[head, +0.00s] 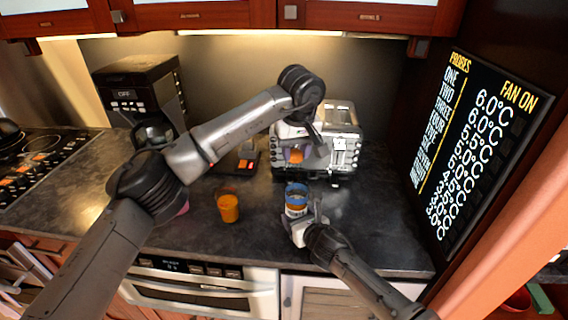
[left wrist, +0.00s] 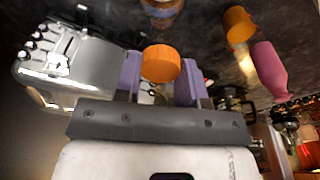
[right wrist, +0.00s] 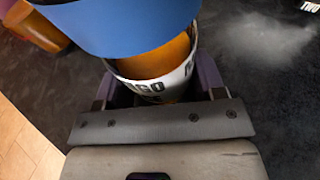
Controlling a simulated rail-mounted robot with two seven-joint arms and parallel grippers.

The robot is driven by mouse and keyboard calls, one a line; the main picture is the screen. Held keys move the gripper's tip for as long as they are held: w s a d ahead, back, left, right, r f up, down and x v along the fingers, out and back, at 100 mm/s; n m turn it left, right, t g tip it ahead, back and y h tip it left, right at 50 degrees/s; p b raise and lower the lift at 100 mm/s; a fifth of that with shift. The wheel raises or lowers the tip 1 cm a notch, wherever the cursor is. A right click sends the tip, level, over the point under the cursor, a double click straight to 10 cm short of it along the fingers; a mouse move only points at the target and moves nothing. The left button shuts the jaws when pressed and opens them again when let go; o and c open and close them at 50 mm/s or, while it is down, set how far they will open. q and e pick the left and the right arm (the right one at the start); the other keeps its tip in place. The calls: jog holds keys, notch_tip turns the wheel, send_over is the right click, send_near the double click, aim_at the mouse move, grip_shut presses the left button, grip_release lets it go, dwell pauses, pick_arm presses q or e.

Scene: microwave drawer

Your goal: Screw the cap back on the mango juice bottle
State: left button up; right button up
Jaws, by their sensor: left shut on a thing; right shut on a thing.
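An orange round cap (head: 296,155) is pinched between the fingers of my left gripper (head: 306,150), which hangs in front of the toaster. The cap also shows in the left wrist view (left wrist: 161,64) between the purple finger pads. The mango juice bottle (head: 296,198) stands upright on the counter, with a blue upper part, a white label band and orange contents. My right gripper (head: 302,222) is shut around its lower part. In the right wrist view the bottle (right wrist: 150,75) fills the upper middle. The cap is above and apart from the bottle.
An orange cup-like container (head: 228,208) stands left of the bottle. A pink object (left wrist: 270,70) lies beyond it, mostly hidden by my left arm in the head view. A toaster (head: 342,135) and coffee maker (head: 140,90) stand at the back. The counter right of the bottle is clear.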

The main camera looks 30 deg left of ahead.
aim_at(298, 169)
pick_arm(q)
jog(key=shift+s+d+r+m, duration=0.25)
jog(key=shift+s+d+r, duration=0.1)
jog(key=shift+r, duration=0.2)
jog(key=shift+s+d+r+m, duration=0.25)
jog(key=shift+d+r, duration=0.1)
jog(key=shift+r, duration=0.15)
jog(key=shift+f, duration=0.25)
jog(key=shift+f, duration=1.65)
jog(key=shift+f, duration=0.8)
dwell(1.1)
jog(key=o, duration=1.3)
jog(key=shift+r, duration=0.1)
jog(key=shift+c, duration=0.2)
jog(key=shift+r, duration=3)
